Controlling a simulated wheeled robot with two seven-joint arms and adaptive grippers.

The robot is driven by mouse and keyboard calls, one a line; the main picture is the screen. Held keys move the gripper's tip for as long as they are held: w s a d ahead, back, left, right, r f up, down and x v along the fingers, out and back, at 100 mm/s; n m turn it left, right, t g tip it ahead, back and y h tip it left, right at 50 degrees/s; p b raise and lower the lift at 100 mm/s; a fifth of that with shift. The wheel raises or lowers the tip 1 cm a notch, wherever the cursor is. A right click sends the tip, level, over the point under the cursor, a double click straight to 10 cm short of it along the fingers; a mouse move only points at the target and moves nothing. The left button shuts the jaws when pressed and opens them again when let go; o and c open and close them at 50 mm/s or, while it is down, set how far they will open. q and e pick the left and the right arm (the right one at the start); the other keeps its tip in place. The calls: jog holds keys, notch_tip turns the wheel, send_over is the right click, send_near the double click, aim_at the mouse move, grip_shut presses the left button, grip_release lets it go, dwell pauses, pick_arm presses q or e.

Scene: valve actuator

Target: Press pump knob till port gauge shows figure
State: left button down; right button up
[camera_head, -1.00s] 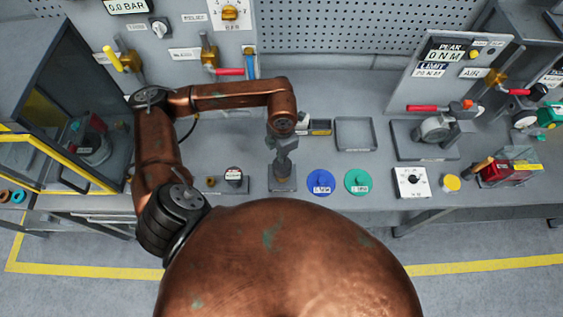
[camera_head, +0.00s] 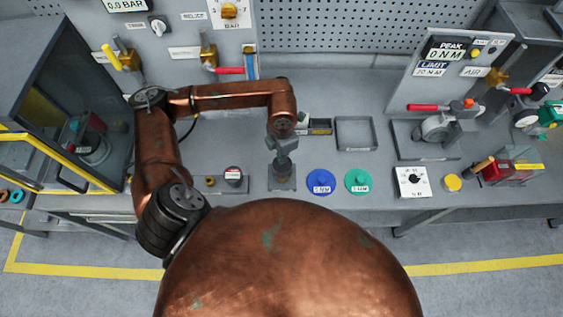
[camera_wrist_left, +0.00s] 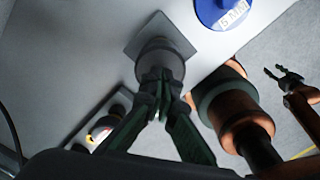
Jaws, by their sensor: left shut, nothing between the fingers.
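My left gripper (camera_head: 283,158) points down over a small grey square-based unit (camera_head: 282,186) at the bench's front edge, which I take to be the pump. In the left wrist view the closed fingertips (camera_wrist_left: 163,88) lie over a grey round part (camera_wrist_left: 166,55) on its square plate; they hide the knob's top, and I cannot tell contact from a small gap. My right gripper (camera_wrist_left: 278,76) shows apart at the right of that view, fingers spread and empty. A panel display (camera_head: 127,5) reads 0.0 BAR. I cannot identify a separate port gauge.
A blue disc (camera_head: 320,182) and a green disc (camera_head: 358,181) lie right of the pump unit. An empty grey tray (camera_head: 355,133) is behind. A yellow-framed cabinet (camera_head: 60,120) stands at the left.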

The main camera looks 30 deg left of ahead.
aim_at(282, 166)
pick_arm(q)
jog(key=shift+f+b, duration=1.05)
jog(key=shift+f, duration=0.25)
jog(key=shift+f+b, duration=1.65)
jog(key=shift+f, duration=0.25)
jog(key=shift+r, duration=0.2)
jog(key=shift+r+p, duration=1.55)
jog(key=shift+r, duration=1.8)
